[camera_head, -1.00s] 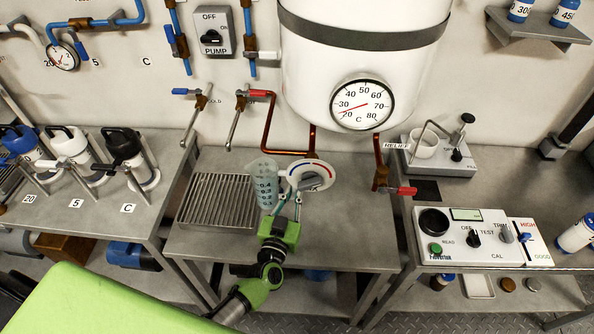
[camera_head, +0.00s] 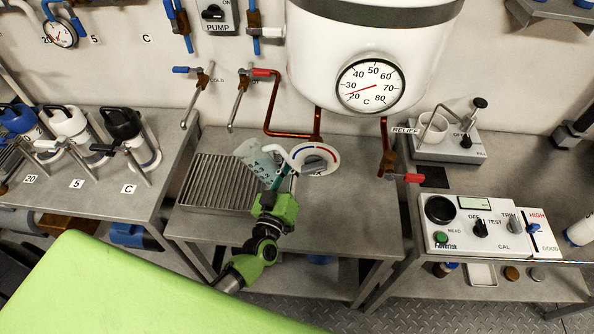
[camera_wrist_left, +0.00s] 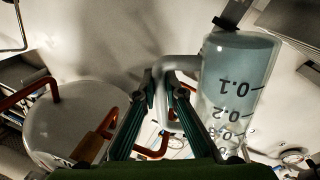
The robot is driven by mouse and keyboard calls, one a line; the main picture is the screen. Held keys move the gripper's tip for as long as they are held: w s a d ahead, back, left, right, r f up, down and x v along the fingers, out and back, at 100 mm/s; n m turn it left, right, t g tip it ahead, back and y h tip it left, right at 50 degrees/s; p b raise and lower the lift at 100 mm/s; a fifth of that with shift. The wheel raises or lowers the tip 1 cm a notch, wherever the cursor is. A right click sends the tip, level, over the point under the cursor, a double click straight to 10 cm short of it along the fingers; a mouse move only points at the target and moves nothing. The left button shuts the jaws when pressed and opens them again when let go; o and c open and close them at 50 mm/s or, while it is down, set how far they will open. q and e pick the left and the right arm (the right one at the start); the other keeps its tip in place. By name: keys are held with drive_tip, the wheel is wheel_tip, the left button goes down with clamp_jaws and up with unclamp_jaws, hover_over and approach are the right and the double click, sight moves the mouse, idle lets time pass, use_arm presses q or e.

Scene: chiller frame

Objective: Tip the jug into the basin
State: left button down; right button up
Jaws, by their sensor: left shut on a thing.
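The clear graduated jug (camera_head: 257,161) is tilted to the left in the head view, its top end over the back right part of the slatted grate. My left gripper (camera_head: 284,182) is shut on its pale handle. In the left wrist view the jug (camera_wrist_left: 238,85) fills the right side, with dark scale marks and bluish contents, and the fingers (camera_wrist_left: 163,88) close on the handle. The basin (camera_head: 205,183) shows as a slatted metal grate in the middle bench, left of my gripper. Whether liquid is leaving the jug is too small to tell. My right gripper is out of view.
A white round dial (camera_head: 317,160) stands just right of the jug. A large white tank (camera_head: 345,55) with a gauge hangs above, with copper pipes and red-handled valves. Several flasks (camera_head: 68,122) stand left. A control panel (camera_head: 490,228) lies right. The bench front is bare.

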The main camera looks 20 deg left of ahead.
use_arm(q)
drive_tip(key=n, duration=0.2)
drive_tip(key=r+n+b, duration=0.1)
drive_tip(key=shift+r+n+t+y, duration=0.25)
drive_tip(key=shift+n+t+y, duration=0.05)
drive_tip(key=shift+n+y, duration=0.1)
drive_tip(key=shift+r, duration=0.2)
drive_tip(key=shift+a+f+n, duration=0.1)
drive_tip(key=shift+f+n, duration=0.05)
drive_tip(key=shift+n, duration=0.25)
drive_tip(key=shift+a+f+n+b, duration=0.15)
drive_tip(key=shift+a+n+b, duration=0.05)
drive_tip(key=shift+n+b, duration=0.75)
